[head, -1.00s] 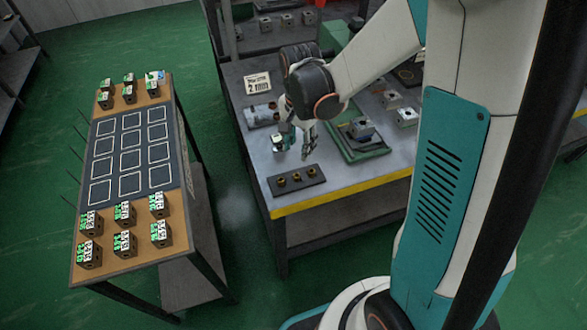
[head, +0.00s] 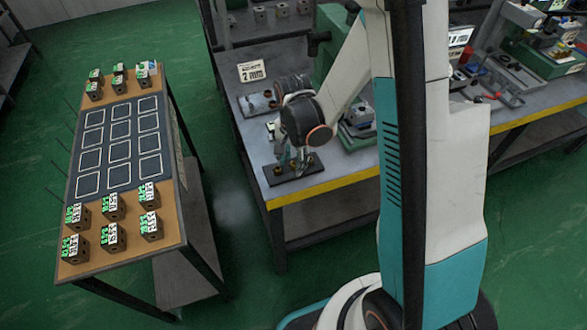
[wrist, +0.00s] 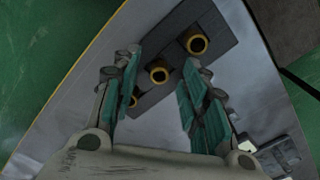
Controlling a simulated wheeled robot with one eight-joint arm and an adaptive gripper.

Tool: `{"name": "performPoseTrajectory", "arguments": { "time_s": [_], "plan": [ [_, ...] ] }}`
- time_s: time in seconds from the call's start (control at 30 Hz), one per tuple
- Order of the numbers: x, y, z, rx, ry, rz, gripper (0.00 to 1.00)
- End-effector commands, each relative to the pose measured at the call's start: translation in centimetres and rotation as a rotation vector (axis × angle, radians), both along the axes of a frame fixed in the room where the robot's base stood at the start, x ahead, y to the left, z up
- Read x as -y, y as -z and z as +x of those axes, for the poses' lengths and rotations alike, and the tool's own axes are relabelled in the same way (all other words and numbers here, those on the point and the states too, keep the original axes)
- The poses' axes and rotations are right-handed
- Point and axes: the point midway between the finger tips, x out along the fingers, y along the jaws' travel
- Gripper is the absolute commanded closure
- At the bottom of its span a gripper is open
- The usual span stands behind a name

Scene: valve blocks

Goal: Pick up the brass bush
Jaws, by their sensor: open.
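Several small brass bushes stand on a dark holder (head: 290,177) near the front edge of the workbench. In the wrist view the middle bush (wrist: 158,74) appears between my fingers, another bush (wrist: 196,44) lies beyond the right finger, and a third bush (wrist: 133,100) is partly hidden by the left finger. The dark holder (wrist: 222,40) runs diagonally below them. My gripper (wrist: 158,66) is open and points down at the holder. In the head view my gripper (head: 294,160) is over the holder and covers part of it. I see no contact with a bush.
A side table (head: 176,215) at the left carries several dark blocks with green-and-white labels and a marked grid. A "2 mm" sign (head: 252,71) and a green tray with a metal block (head: 358,130) stand on the workbench. Green floor separates the tables.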

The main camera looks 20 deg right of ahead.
Motion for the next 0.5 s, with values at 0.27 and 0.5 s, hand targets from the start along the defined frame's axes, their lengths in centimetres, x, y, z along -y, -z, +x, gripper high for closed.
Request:
{"name": "performPoseTrajectory", "arguments": {
  "time_s": [0.27, 0.5],
  "plan": [
    [0.03, 0.45, 0.02, 0.0, 0.0, 0.0, 0.62],
    [0.02, 0.44, 0.0, 0.0, 0.0, 0.0, 1.0]
  ]
}}
